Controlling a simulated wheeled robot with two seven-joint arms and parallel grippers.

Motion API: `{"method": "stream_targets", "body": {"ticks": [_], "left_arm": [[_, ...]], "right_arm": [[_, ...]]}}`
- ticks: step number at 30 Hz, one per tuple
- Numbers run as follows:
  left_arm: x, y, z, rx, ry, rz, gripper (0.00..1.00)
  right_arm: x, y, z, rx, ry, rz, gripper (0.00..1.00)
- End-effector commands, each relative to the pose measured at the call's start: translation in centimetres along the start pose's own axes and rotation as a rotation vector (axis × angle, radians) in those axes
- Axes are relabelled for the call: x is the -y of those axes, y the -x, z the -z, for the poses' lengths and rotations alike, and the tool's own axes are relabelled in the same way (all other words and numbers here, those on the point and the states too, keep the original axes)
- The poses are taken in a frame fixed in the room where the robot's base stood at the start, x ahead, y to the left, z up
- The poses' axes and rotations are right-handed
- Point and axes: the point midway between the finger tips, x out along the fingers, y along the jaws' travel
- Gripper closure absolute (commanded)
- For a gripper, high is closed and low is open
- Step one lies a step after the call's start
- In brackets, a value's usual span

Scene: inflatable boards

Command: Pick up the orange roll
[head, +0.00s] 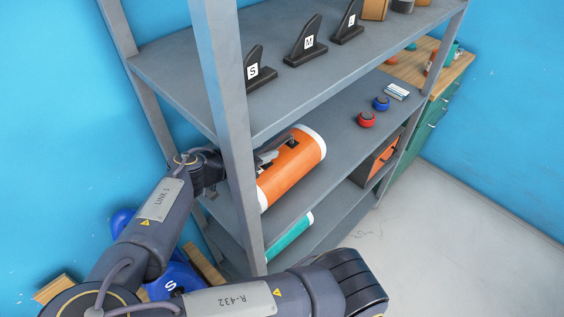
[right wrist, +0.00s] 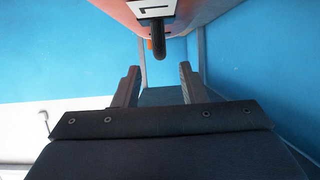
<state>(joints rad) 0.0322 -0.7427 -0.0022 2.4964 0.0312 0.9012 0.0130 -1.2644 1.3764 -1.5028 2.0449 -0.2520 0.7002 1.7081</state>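The orange roll (head: 292,168) with white ends lies on the middle shelf of the grey rack, in the head view. My right gripper (head: 268,155) is at its back left side, partly hidden by the rack post; a dark part shows on the roll there. In the right wrist view, my right gripper's fingers (right wrist: 157,84) are apart with nothing between the tips. An orange surface (right wrist: 190,8) with a white label and a dark handle-like piece (right wrist: 158,42) shows just above and beyond them. I cannot tell whether they touch. My left gripper is out of view.
The grey rack post (head: 232,130) stands in front of my right wrist. A red (head: 366,119) and a blue round item (head: 381,103) sit right of the roll. Black fins (head: 305,43) stand above. A teal roll (head: 290,238) lies below. The floor (head: 460,210) at right is clear.

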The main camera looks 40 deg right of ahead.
Motion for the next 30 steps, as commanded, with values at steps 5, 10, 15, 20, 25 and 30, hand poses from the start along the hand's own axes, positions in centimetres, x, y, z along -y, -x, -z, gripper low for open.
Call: {"method": "stream_targets", "body": {"ticks": [5,10,15,20,25,30], "left_arm": [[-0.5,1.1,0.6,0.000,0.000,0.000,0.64],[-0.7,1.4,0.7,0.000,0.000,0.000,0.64],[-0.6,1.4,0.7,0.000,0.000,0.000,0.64],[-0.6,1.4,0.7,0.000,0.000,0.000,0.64],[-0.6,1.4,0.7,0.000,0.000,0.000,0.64],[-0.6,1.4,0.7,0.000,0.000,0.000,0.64]], "right_arm": [[0.0,-2.5,0.0,0.000,0.003,-0.007,0.62],[0.1,-4.7,-0.3,-0.001,0.001,-0.003,0.62],[0.2,-5.2,-0.4,0.000,0.000,0.001,0.62],[0.2,-5.2,-0.4,0.000,0.000,0.001,0.66],[0.2,-5.2,-0.4,0.000,0.000,0.001,0.88],[0.2,-5.2,-0.4,0.000,0.000,0.001,1.00]]}}
